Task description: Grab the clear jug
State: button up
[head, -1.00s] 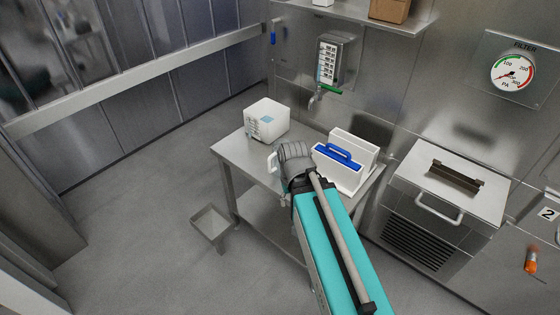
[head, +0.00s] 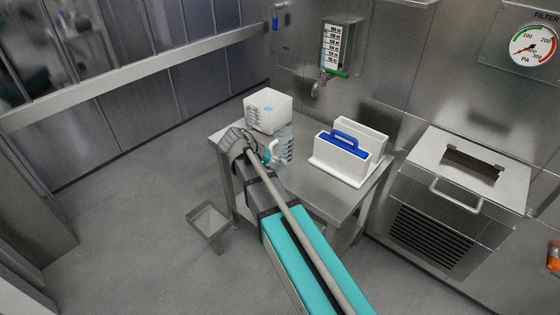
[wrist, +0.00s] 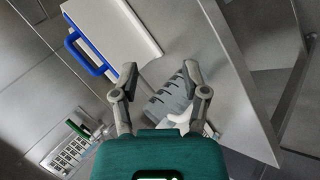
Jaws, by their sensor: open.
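In the wrist view a grey ridged shape, which looks like the jug (wrist: 166,100), lies between my two fingers, with a white curved part beside the right finger. My gripper (wrist: 161,75) is open with its fingers spread on either side of it. Whether the fingers touch it I cannot tell. In the head view my wrist hides part of the jug, and the fingers are mostly hidden.
The white box (head: 268,108) stands close behind the jug. A white holder with a blue handle (head: 343,157) stands to the right on the steel table (head: 318,194). A tap (head: 318,86) sticks out from the wall behind. The table's front right is bare.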

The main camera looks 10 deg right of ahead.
jog(key=w+a+f+t+h+b, duration=0.1)
jog(key=w+a+t+h+b, duration=0.15)
jog(key=w+a+b, duration=0.35)
jog(key=m+h+b, duration=0.1)
jog(key=m+h, duration=0.1)
jog(key=h, duration=0.2)
send_near(272, 143)
jog(key=s+a, duration=0.2)
jog(key=a, duration=0.1)
jog(key=shift+w+r+t, duration=0.1)
jog(key=shift+r+t, duration=0.2)
jog(key=shift+t, duration=0.15)
jog(key=b+x, duration=0.2)
jog(key=x, duration=0.6)
jog(key=shift+w+d+f, duration=0.15)
jog(key=shift+d+f, duration=0.1)
jog(key=shift+b+x, duration=0.65)
jog(key=shift+x, duration=1.9)
jog(key=shift+w+f, duration=0.15)
jog(key=shift+f, duration=0.05)
